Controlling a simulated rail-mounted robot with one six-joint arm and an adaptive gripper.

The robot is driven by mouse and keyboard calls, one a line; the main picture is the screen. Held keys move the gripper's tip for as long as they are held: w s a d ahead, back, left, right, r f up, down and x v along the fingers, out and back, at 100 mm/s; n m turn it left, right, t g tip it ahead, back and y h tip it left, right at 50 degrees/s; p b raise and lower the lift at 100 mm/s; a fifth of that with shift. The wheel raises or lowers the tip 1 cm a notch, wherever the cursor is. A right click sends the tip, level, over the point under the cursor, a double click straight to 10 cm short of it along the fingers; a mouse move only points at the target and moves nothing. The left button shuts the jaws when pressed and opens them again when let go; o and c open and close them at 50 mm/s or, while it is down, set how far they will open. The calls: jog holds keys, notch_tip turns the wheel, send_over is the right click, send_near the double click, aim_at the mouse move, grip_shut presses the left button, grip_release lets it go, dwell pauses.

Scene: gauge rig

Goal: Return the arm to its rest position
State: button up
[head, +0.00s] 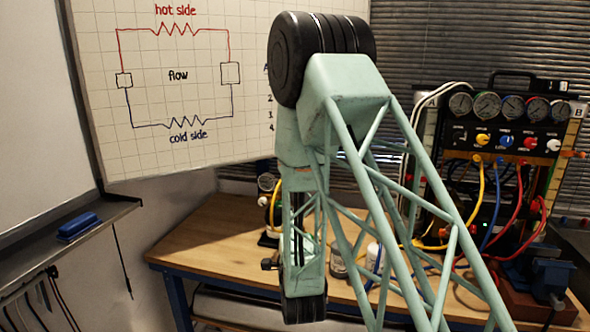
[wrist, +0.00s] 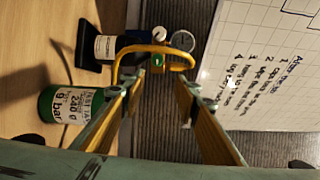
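My arm (head: 375,165) stands large in the middle of the head view, with mint-green lattice links and black joints, raised and folded in front of the bench. My gripper cannot be made out in the head view. In the wrist view my gripper (wrist: 162,78) has its two yellow-padded fingers clearly apart, with nothing held between them. A yellow hose (wrist: 125,62) loops beyond the fingertips, near a round gauge (wrist: 183,40). A green gas cylinder (wrist: 58,118) shows to the left of the fingers.
The wooden bench (head: 200,238) carries a gauge panel (head: 510,135) with coloured hoses at right, small bottles (head: 338,263) behind my arm and a blue vise (head: 552,280). A whiteboard (head: 205,75) stands behind. The bench's left end is mostly clear.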

jog(key=s+d+r+n+g, duration=0.5)
jog(key=s+d+r+n, duration=0.15)
jog(key=d+r, duration=0.3)
jog(key=s+d+r+n+g, duration=0.1)
jog(key=s+d+r+n, duration=0.15)
jog(key=s, duration=0.45)
jog(key=s+d+r+n+g, duration=0.1)
jog(key=s+d+r+g, duration=0.15)
jog(key=s, duration=0.45)
jog(key=s+d+r+n+g+h, duration=0.1)
jog(key=s+d+n+g, duration=0.1)
jog(key=s, duration=1.6)
jog(key=s+d+r+n+g+h, duration=0.1)
jog(key=s+d+n, duration=0.4)
jog(key=s, duration=1.3)
jog(key=shift+s+d+r+g+p, duration=0.15)
jog(key=shift+d+r+g+p, duration=0.15)
jog(key=shift+d+r+g, duration=0.6)
